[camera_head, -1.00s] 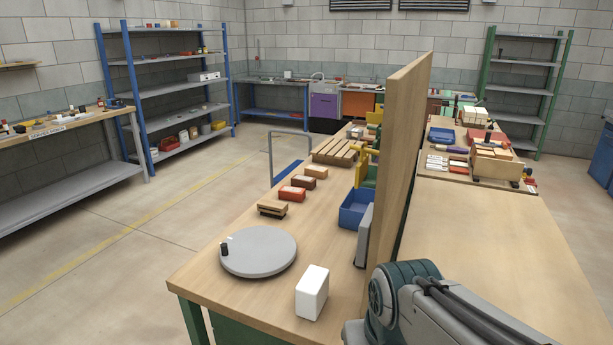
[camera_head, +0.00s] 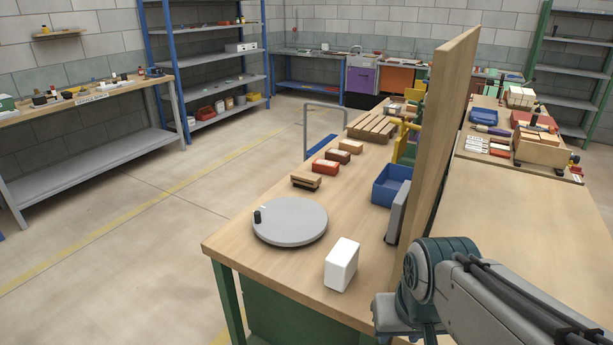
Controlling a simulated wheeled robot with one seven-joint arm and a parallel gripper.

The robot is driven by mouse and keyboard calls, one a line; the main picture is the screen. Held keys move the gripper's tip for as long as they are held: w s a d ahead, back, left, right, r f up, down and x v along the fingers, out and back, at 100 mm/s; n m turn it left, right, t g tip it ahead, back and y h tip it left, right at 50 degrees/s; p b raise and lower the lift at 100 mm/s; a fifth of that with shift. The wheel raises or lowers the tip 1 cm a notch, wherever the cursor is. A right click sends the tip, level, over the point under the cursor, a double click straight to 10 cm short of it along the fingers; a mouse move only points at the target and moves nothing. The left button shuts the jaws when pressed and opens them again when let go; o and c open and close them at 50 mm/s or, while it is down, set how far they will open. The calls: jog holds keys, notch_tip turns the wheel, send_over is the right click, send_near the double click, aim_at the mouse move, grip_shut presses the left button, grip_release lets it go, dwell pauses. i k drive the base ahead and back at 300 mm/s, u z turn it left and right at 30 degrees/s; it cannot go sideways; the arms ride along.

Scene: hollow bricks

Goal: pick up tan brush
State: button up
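A tan brush (camera_head: 306,181), with a tan wooden top and a dark underside, lies on the wooden workbench (camera_head: 232,241). It sits just behind the grey round disc (camera_head: 290,222) and in front of a row of bricks. My arm shows at the lower right, but my gripper is out of view. Nothing covers the brush.
A white block (camera_head: 341,264) stands near the bench's front edge. Red (camera_head: 325,167), brown (camera_head: 338,156) and tan (camera_head: 351,147) bricks lie behind the brush. A blue bin (camera_head: 390,185) and a tall wooden partition (camera_head: 444,130) bound the right side. The floor left of the bench is clear.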

aim_at(308, 181)
jog(key=u, duration=1.8)
jog(key=i, duration=4.3)
jog(key=z, duration=1.5)
jog(key=i, duration=0.15)
jog(key=z, duration=0.1)
